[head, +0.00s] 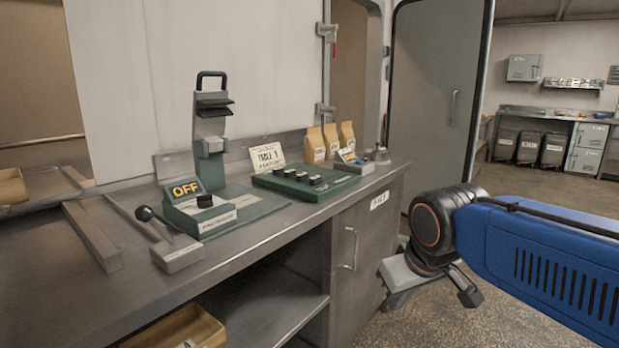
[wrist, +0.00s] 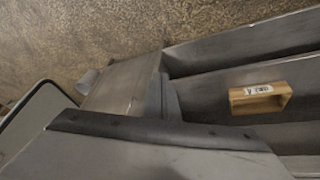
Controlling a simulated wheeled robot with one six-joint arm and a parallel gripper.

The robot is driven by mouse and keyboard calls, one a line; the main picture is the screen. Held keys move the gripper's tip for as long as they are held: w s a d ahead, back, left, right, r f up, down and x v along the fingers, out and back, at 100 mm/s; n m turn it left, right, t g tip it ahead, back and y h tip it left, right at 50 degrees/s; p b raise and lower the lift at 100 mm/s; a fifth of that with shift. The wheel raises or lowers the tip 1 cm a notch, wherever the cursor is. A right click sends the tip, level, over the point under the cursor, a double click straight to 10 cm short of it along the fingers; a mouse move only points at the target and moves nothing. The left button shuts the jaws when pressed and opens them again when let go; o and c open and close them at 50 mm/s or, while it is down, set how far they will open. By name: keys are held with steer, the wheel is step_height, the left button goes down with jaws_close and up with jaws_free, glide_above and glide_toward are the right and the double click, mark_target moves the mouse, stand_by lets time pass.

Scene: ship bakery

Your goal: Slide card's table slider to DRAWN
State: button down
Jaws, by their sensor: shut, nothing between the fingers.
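A cream card (head: 267,157) stands tilted on the counter, with large writing that looks like "TABLE 1"; its smaller line is too small to read. The wrist view shows neither card nor panel.
A cabinet door with a handle (head: 353,248) is below. An open door (head: 434,90) and floor lie beyond.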

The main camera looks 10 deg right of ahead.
mark_target(316, 180)
steer(key=w+a+r+n, duration=0.1)
steer(key=w+a+r, duration=0.3)
steer(key=w+r, duration=0.3)
steer(key=w+a+r+n+t, duration=0.1)
steer(key=w+a+r, duration=0.3)
steer(key=w, duration=1)
steer(key=w+a+r+n+t+h, duration=0.1)
steer(key=w+a+r+n, duration=0.2)
steer(key=w+r, duration=0.7)
steer(key=shift+w+a+r, duration=0.15)
steer(key=shift+w+a, duration=0.7)
steer(key=shift+a, duration=0.2)
steer(key=shift+w, duration=0.1)
steer(key=x, duration=0.9)
steer(key=shift+d, duration=0.1)
steer(key=shift+w+d+f, duration=0.15)
steer(key=shift+w+d, duration=0.4)
steer(key=shift+w+d+f, duration=0.2)
steer(key=shift+w+d, duration=0.35)
steer(key=shift+d, duration=0.05)
steer(key=shift+w+d, duration=0.45)
steer(key=shift+d, duration=0.05)
